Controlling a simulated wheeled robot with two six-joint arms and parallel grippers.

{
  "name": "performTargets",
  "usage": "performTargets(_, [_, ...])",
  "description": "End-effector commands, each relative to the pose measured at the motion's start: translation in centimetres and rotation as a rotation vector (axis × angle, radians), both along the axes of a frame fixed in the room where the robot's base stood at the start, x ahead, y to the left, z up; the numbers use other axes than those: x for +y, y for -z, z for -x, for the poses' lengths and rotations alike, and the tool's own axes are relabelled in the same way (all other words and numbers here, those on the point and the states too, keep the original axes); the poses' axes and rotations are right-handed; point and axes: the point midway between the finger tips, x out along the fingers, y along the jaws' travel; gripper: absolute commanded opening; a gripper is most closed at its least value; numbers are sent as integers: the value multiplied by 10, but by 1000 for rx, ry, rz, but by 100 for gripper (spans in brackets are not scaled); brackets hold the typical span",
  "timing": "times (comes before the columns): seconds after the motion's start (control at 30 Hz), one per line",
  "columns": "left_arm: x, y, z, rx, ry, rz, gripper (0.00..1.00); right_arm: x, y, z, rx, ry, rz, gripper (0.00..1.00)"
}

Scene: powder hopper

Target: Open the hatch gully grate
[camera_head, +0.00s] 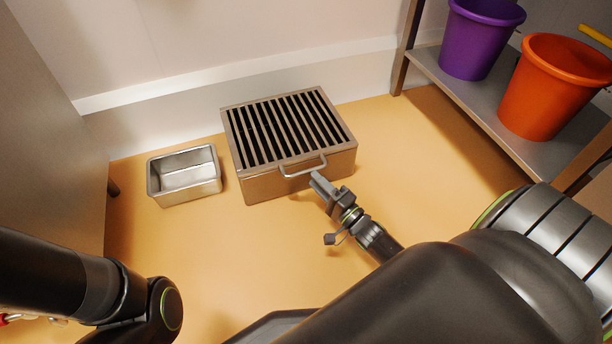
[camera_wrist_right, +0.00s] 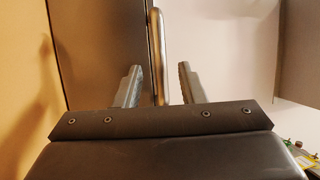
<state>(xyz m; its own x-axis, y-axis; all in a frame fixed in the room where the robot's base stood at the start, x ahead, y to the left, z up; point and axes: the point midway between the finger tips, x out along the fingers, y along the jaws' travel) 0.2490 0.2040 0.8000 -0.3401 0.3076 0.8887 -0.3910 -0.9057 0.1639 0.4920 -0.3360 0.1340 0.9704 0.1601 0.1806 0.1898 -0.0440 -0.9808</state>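The gully grate (camera_head: 288,128), dark slots between light metal bars, lies flat on top of a metal box (camera_head: 262,186) on the floor. A pale U-shaped handle (camera_head: 304,169) sticks out from its front edge. My right gripper (camera_head: 317,180) is at the handle's right part. In the right wrist view, the two fingers of my right gripper (camera_wrist_right: 158,85) are apart, and the handle bar (camera_wrist_right: 159,45) runs in between them with gaps on both sides. My left arm shows at the lower left, but its gripper is out of view.
An open, empty-looking metal tray (camera_head: 184,194) stands just left of the box. A shelf (camera_head: 470,98) at the right holds a purple bucket (camera_head: 479,42) and an orange bucket (camera_head: 549,88). A wall is behind. The floor in front of the box is clear.

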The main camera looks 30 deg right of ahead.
Motion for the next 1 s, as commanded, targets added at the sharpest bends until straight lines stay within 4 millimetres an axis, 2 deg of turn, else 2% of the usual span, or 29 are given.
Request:
performTargets(0.03, [0, 9, 0, 0, 3, 1, 100, 2, 2, -11, -5, -1, 0, 36])
performTargets(0.1, [0, 14, 0, 0, 3, 1, 100, 4, -1, -22, -4, -1, 1, 36])
performTargets(0.3, [0, 23, 0, -2, 3, 1, 100, 7, -6, -44, -2, 0, 1, 36])
performTargets(0.67, [0, 24, 1, -5, 4, 2, 100, 8, -9, -49, 1, 0, 1, 36])
performTargets(0.93, [0, 24, 1, -5, 3, 1, 100, 8, -9, -49, 1, 0, 1, 3])
performTargets(1.0, [0, 24, 1, -5, 3, 1, 100, 8, -9, -49, 1, 0, 1, 0])
